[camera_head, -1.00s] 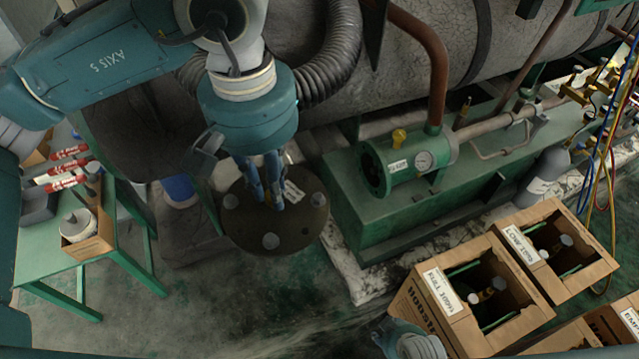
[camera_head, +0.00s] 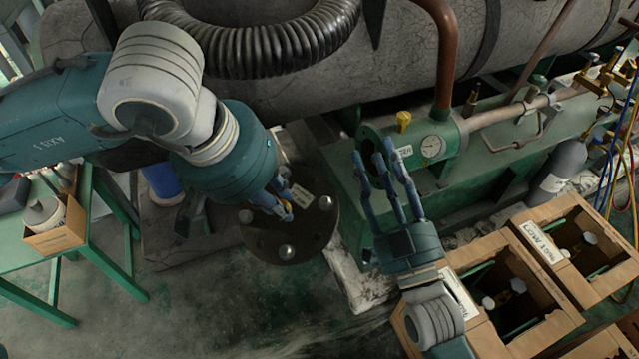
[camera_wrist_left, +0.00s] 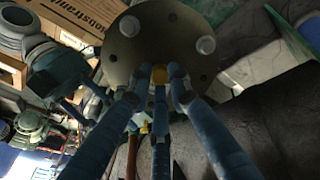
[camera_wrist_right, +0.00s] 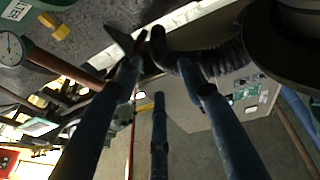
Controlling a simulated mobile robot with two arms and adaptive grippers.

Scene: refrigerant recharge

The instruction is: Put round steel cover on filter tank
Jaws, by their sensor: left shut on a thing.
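The round steel cover (camera_head: 264,238) is a dark disc with pale bolts, a white label and a small yellow grip. My left gripper (camera_head: 284,204) is shut on the yellow grip and holds the cover in the air. In the left wrist view the cover (camera_wrist_left: 170,30) fills the top, beyond the fingers. The filter tank (camera_head: 412,138) is a green horizontal cylinder with a gauge and yellow valve, to the right of the cover and apart from it. My right gripper (camera_head: 374,150) is open and empty; its fingers overlap the tank's end in the head view and hide part of it.
Cardboard boxes (camera_head: 540,232) holding bottles stand at the lower right. A green table (camera_head: 100,258) with a small box stands at left. A grey cylinder (camera_head: 562,167) and coloured hoses are at far right. A large grey tank with a ribbed hose (camera_head: 260,50) spans the back.

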